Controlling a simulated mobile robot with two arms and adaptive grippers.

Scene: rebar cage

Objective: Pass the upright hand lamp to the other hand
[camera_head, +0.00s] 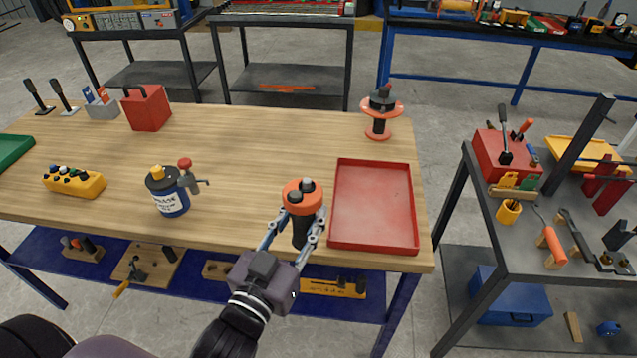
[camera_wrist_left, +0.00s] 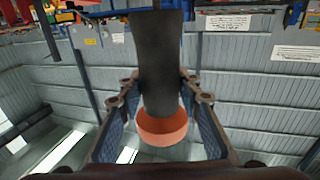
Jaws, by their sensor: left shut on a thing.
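The hand lamp has a black body and a wide orange head (camera_head: 303,194). It stands roughly upright near the front edge of the wooden table, left of the red tray. My left gripper (camera_head: 294,232) is shut on its dark body from the front, one finger on each side. In the left wrist view, the lamp's dark body (camera_wrist_left: 159,70) runs between the two fingers of my left gripper (camera_wrist_left: 160,92), with the orange end below. Whether the lamp's lower end touches the table is hidden. My right gripper is in neither view.
A red tray (camera_head: 342,206) lies empty to the right. A blue can (camera_head: 170,201), a yellow button box (camera_head: 75,183), a red box (camera_head: 147,112) and an orange spool (camera_head: 378,131) stand on the table (camera_head: 260,150). The table's middle is clear.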

